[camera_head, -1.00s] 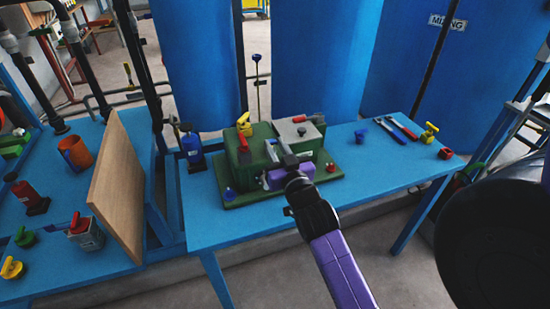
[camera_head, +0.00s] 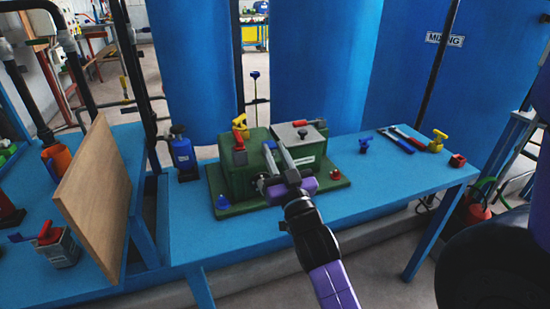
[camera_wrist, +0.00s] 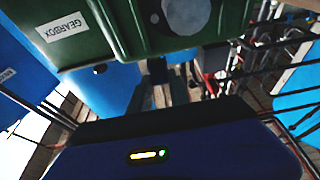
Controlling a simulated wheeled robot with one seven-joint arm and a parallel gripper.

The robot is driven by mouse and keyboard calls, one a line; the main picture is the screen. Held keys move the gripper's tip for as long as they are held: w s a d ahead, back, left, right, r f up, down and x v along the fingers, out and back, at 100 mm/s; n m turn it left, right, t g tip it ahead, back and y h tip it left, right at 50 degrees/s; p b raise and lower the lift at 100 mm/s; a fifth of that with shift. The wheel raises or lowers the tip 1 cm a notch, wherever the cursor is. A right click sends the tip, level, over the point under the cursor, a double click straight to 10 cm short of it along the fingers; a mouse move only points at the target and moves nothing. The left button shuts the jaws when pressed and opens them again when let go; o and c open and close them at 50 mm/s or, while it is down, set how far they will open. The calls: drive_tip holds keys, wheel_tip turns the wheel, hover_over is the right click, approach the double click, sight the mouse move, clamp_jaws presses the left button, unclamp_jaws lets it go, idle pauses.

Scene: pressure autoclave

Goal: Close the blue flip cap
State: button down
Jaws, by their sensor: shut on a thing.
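The green gearbox (camera_head: 238,184) stands on a green base plate (camera_head: 226,212) on the blue table. A small blue cap-like piece (camera_head: 222,201) sits at the plate's front left corner; I cannot tell whether it is the flip cap or whether it is open. My gripper (camera_head: 277,148) has a purple body and two long grey fingers reaching over the gearbox's front. A gap shows between the fingers; what they hold cannot be made out. In the wrist view the gearbox (camera_wrist: 110,25) fills the top, and the fingers (camera_wrist: 163,92) point at it from below.
A blue valve (camera_head: 363,144), tools (camera_head: 398,140), a yellow valve (camera_head: 438,141) and a red piece (camera_head: 457,160) lie on the right. The table's front right is clear.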

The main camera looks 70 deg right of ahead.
drive_tip(key=shift+f, duration=0.1)
drive_tip(key=c, duration=1.2)
unclamp_jaws()
drive_tip(key=v, duration=0.7)
drive_tip(key=shift+s+a, duration=0.2)
drive_tip(key=shift+a, duration=0.1)
drive_tip(key=shift+f, duration=0.1)
